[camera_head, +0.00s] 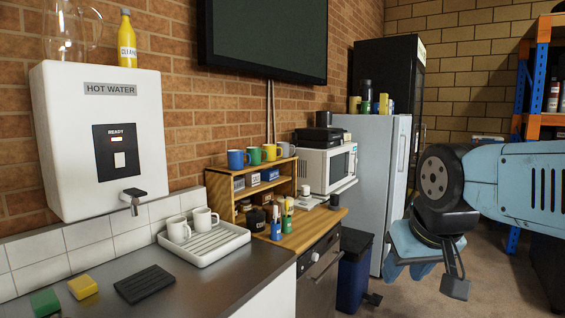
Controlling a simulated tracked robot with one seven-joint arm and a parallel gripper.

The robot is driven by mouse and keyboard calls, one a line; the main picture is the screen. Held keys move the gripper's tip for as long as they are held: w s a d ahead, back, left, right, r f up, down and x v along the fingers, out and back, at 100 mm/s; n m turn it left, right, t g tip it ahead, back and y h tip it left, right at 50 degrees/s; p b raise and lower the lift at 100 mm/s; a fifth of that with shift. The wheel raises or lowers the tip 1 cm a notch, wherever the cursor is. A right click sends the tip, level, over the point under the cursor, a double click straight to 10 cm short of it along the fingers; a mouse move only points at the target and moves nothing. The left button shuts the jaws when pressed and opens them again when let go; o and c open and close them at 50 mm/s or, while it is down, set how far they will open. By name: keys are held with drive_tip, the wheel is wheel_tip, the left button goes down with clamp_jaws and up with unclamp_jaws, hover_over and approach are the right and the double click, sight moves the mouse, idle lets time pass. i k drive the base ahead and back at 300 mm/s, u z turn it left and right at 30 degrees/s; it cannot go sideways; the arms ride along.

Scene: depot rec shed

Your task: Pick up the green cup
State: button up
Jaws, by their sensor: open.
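The green cup (255,156) stands on top of a small wooden shelf unit (223,194) on the counter. It is in a row between a blue cup (236,159) on its left and a yellow cup (270,152) on its right. My gripper (426,276) hangs at the right of the view, well apart from the cups. It points downward, and it is open and empty.
A white tray (224,242) with two white mugs lies left of the shelf. A microwave (328,167) and a fridge (391,150) stand to the right. Bottles (276,222) stand before the shelf. A blue bin (355,268) is on the floor. A hot water boiler (75,165) hangs left.

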sight(255, 152)
drive_tip(key=z, duration=0.55)
drive_tip(key=i, duration=2.05)
drive_tip(key=u, duration=0.2)
